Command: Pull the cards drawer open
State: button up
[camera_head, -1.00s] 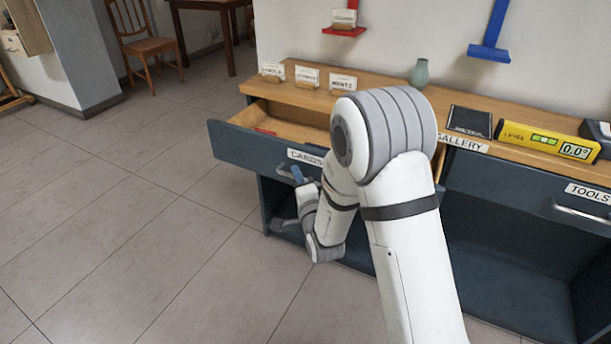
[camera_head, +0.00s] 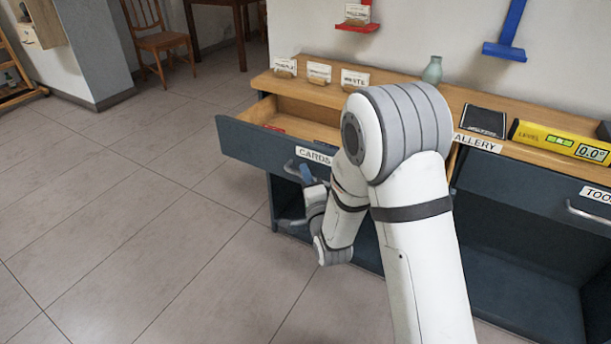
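The cards drawer (camera_head: 245,144) has a dark blue front with a "CARDS" label and stands pulled out from the cabinet, its wooden inside showing with a few small red items (camera_head: 273,127) in it. Its metal handle (camera_head: 289,168) is below the label, partly hidden. My gripper (camera_head: 307,174) is at the handle, with a blue finger showing just right of the handle's visible part. My arm hides the rest, so whether the fingers are closed around the handle cannot be told.
The wooden cabinet top (camera_head: 390,87) carries card holders (camera_head: 319,72), a green vase (camera_head: 432,70), a dark tablet (camera_head: 484,120) and a yellow level (camera_head: 545,138). A tools drawer (camera_head: 515,190) is at right, shut. Open tiled floor (camera_head: 130,230) lies left and in front.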

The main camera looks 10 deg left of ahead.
jog(key=v, duration=0.7)
jog(key=shift+s, duration=0.15)
